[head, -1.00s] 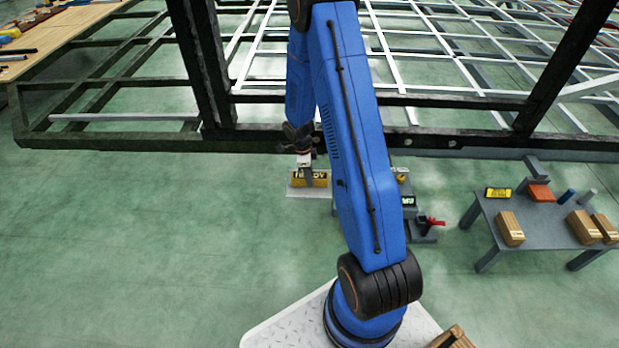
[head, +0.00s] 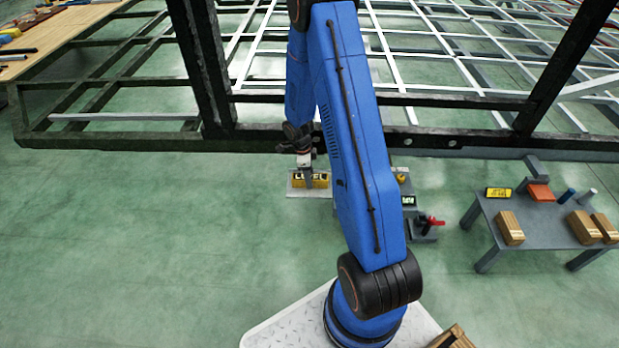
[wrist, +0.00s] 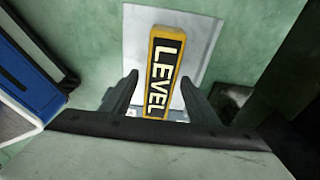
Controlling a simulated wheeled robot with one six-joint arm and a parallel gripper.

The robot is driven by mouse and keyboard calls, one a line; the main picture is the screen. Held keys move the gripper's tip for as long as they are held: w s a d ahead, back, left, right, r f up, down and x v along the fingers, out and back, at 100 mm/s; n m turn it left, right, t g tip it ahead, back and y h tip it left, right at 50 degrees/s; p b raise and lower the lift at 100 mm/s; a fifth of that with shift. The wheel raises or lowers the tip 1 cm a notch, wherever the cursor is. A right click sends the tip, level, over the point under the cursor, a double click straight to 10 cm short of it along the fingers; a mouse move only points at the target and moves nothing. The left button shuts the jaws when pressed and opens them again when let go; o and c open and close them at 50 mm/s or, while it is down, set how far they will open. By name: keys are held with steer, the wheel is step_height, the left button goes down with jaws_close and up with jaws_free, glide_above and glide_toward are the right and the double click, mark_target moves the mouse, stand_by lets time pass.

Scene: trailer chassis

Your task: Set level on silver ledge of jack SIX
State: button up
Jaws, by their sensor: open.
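The yellow level (head: 317,181), with LEVEL on a black face, lies on a silver ledge (head: 296,193) below the dark frame rail. In the wrist view the level (wrist: 164,62) rests on the bare silver plate (wrist: 202,40), with plate showing on both sides. My gripper (head: 306,172) is over the level. In the wrist view my gripper (wrist: 158,85) is open, one finger on each side of the level with gaps between. The jack's number is not readable, and its body is mostly hidden behind my arm.
The dark chassis rail (head: 265,138) crosses just above the ledge, with uprights on both sides. A device with a red handle (head: 432,221) stands right of my arm. A grey table (head: 545,225) with blocks is at the right. Green floor at the left is clear.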

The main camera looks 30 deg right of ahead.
steer(key=s+a+r+n+t, duration=0.1)
steer(key=s+a+r+n, duration=0.15)
steer(key=r, duration=0.95)
steer(key=s+a+r+n, duration=0.1)
steer(key=a+r+n, duration=0.2)
steer(key=r, duration=1)
steer(key=s+a+r+n+t, duration=0.2)
steer(key=s+a+r+n, duration=0.2)
steer(key=s+r+n, duration=0.3)
steer(key=s+a+r+n+t, duration=0.1)
steer(key=s+a+r+n, duration=0.35)
steer(key=s+r, duration=0.45)
steer(key=s+a+r+n+t+y, duration=0.1)
steer(key=s+a+r+n, duration=0.1)
steer(key=s+n, duration=0.5)
steer(key=s, duration=0.5)
steer(key=shift+a+r+n+t, duration=0.3)
steer(key=shift+n+t, duration=0.1)
